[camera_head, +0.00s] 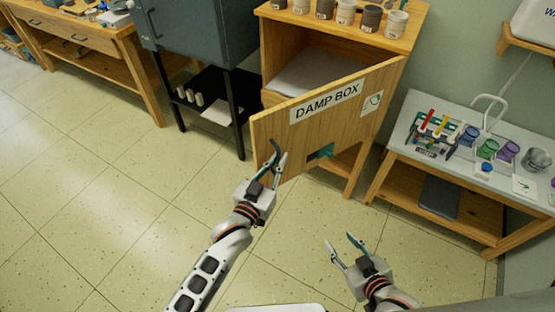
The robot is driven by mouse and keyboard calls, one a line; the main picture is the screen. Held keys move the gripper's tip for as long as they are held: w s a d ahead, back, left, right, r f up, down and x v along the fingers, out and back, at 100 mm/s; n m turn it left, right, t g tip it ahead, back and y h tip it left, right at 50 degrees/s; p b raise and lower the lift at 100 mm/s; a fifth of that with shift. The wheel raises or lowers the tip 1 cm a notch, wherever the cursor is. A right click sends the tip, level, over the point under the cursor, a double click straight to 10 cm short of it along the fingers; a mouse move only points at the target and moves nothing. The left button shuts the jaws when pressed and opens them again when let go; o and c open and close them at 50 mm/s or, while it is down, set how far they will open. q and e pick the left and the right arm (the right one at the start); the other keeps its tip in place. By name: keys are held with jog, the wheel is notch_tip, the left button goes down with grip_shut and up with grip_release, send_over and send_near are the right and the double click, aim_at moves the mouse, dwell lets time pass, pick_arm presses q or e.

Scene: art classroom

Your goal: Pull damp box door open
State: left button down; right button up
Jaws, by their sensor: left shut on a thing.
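The wooden damp box (272,50) stands at the top centre, its inside partly visible with a pale slab (310,73) in it. Its door (300,128), labelled "DAMP BOX", is swung outward, hinged at the right, with a teal handle (320,152) low on its face. My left gripper (273,157) is shut on the door near its free left edge, left of the handle; the exact contact is hard to see. My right gripper (340,242) is open and empty, below the door and apart from it.
Several pots (345,12) stand on top of the damp box. A dark kiln-like cabinet (200,35) on a black stand is at its left. A table (415,145) with cups and tools is at the right. The tiled floor (110,200) is clear at left.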

dwell(0.3)
pick_arm(q)
jog(key=c, duration=2.2)
grip_release()
jog(key=v, duration=1.2)
